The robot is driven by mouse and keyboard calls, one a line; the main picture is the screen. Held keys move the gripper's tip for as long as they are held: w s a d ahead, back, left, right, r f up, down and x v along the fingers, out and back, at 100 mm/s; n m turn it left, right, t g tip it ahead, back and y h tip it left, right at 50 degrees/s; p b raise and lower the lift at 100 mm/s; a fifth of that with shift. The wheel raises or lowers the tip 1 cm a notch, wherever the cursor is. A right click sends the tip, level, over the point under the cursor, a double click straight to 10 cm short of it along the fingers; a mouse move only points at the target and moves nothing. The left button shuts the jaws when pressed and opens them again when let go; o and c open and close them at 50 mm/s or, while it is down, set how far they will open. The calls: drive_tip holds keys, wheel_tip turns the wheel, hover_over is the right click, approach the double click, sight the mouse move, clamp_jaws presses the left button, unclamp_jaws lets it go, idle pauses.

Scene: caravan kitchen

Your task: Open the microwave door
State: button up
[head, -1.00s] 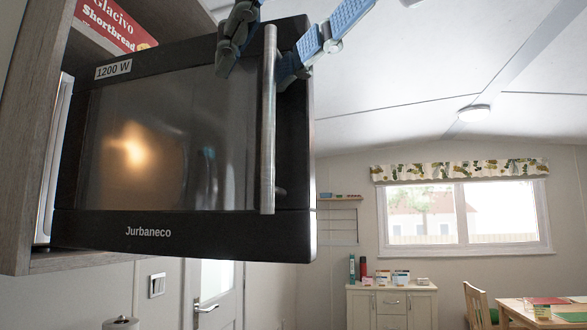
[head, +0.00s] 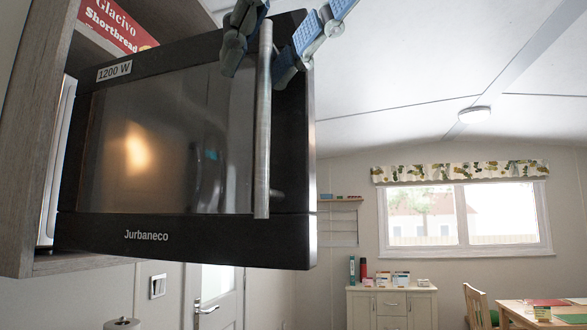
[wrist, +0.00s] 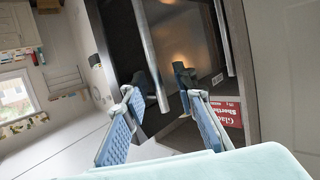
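The dark microwave (head: 95,225) sits in a raised wooden cupboard at the left of the head view. Its door (head: 165,140) looks shut and has a dark reflective window. A long upright metal handle (head: 263,130) runs along the door's right side. The handle also shows in the wrist view (wrist: 149,50). My gripper (head: 266,62) is at the handle's upper part, with one blue-padded finger on each side of it. In the wrist view my gripper's fingers (wrist: 165,100) are spread apart with the handle between them. I see no clear grip on it.
A red shortbread box (head: 110,25) lies above the microwave; it also shows in the wrist view (wrist: 228,112). The cupboard's wooden side (head: 38,130) borders the microwave on the left. A white sideboard (head: 392,305) and a table (head: 540,310) stand far off. The space right of the microwave is clear.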

drive_tip(key=s+p, duration=0.2)
drive_tip(key=s, duration=1)
drive_tip(key=shift+a, duration=0.4)
idle(0.3)
idle(0.6)
